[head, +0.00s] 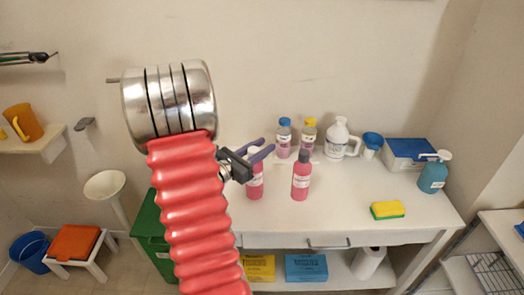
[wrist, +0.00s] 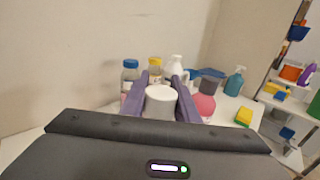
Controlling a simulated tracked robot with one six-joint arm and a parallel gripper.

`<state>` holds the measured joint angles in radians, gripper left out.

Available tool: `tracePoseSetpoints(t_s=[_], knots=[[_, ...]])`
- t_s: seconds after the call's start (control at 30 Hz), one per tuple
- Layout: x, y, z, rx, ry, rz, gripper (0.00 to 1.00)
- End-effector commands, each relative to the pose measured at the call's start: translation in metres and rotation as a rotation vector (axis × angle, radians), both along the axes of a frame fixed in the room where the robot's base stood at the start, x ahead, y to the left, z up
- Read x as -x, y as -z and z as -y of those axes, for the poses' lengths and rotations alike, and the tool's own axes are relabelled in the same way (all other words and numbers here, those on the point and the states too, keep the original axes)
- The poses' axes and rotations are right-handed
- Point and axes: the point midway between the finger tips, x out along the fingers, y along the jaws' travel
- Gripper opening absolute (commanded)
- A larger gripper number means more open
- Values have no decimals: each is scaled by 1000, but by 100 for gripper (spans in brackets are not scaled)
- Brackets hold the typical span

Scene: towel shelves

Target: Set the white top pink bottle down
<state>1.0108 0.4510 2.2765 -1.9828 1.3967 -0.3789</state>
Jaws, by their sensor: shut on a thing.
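A pink bottle with a white top (head: 255,186) is between the purple fingers of my gripper (head: 266,149) in the head view. My gripper is shut on it near its top. In the wrist view its white top (wrist: 161,102) fills the space between the fingers, and its pink body is mostly hidden. The bottle looks upright over the white table (head: 345,212); I cannot tell whether its base touches the tabletop. A second pink bottle (head: 301,180) with a dark cap stands just to its right, apart from it.
Behind stand a blue-capped bottle (head: 284,138), a yellow-capped bottle (head: 308,134) and a white jug (head: 337,138). To the right are a blue-lidded box (head: 408,153), a teal pump bottle (head: 433,176) and a sponge (head: 387,210). The front middle of the table is clear.

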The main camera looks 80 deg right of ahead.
Motion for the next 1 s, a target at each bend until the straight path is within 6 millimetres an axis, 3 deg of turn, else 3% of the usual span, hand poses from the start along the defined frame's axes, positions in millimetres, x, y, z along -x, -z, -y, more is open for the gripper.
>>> tracePoseSetpoints(t_s=[0.13,0.57,0.6,0.83,1.0], knots=[[0,12,0,1,0,-1,0],[0,15,0,2,0,1,0],[0,16,0,1,0,2,30],[0,16,0,1,0,1,46],[0,16,0,1,0,1,46]])
